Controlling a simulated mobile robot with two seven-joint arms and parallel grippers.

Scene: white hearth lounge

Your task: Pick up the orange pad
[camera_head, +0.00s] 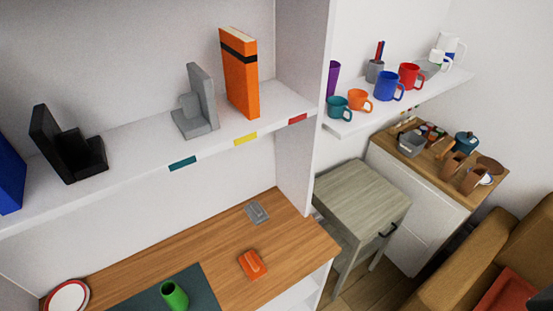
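A small orange object (253,264), which fits the orange pad, lies flat on the wooden desk top (215,251) near its front right part. It has a lighter raised strip along its top. Nothing covers it and nothing touches it. Neither of my grippers can be made out in the head view. A dark shape at the bottom right corner is too cut off to identify.
A green cup (174,296) stands on a dark mat (203,283) left of the orange object. A grey item (256,212) lies behind it. Above runs a white shelf (135,154) with an orange book (240,75) and bookends.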

